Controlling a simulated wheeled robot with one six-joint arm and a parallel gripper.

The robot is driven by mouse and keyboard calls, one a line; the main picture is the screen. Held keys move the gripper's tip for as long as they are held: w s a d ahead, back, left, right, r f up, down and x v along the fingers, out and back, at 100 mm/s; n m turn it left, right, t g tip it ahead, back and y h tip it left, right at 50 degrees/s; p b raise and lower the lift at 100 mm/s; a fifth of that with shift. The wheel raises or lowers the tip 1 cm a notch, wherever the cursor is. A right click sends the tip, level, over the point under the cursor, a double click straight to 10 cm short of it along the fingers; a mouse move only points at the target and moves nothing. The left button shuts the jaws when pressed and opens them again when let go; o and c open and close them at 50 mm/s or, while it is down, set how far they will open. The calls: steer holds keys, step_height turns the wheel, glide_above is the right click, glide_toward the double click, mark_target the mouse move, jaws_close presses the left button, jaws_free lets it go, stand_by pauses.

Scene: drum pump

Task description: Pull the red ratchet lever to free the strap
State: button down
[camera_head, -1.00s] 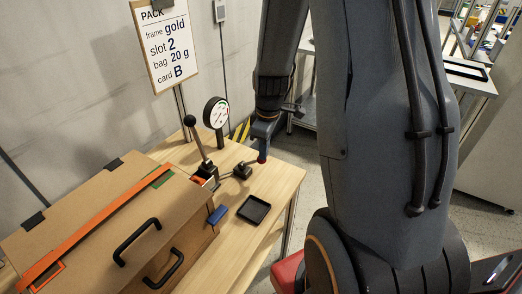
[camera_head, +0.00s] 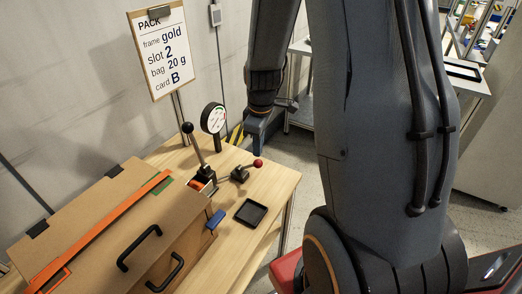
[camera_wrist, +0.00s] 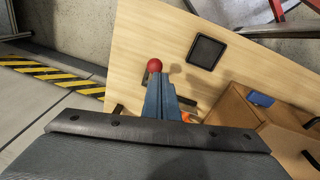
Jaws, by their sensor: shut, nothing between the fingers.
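A lever with a red ball knob (camera_head: 257,163) lies low over the wooden table, its dark base to the left; the red ball also shows in the wrist view (camera_wrist: 154,65). An orange strap (camera_head: 100,225) runs along the top of the cardboard box (camera_head: 165,225). An orange piece (camera_head: 198,184) sits at the foot of a second, upright lever with a black knob (camera_head: 187,127). My gripper (camera_head: 250,150) is shut and empty, pointing down just above and left of the red ball. In the wrist view its fingers (camera_wrist: 158,80) hide the lever's shaft.
A black tray (camera_head: 251,212) and a blue block (camera_head: 215,219) lie near the box. A round dial (camera_head: 213,117) on a post stands behind the levers. Black handles (camera_head: 138,248) stick out from the box. A sign (camera_head: 162,50) stands at the back.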

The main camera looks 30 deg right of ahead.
steer(key=s+d+r+b, duration=0.2)
steer(key=s+d+r, duration=0.1)
steer(key=s, duration=0.3)
steer(key=shift+s+d+r, duration=0.35)
steer(key=shift+r, duration=0.5)
steer(key=s+a+f+m+b, duration=0.1)
steer(key=s+a+m, duration=0.1)
steer(key=a+m, duration=0.2)
steer(key=s+a+m+b, duration=0.1)
steer(key=a+m, duration=0.3)
steer(key=a, duration=0.6)
steer(key=shift+s+f+b, duration=0.35)
steer(key=shift+s+f, duration=0.05)
steer(key=shift+s, duration=0.2)
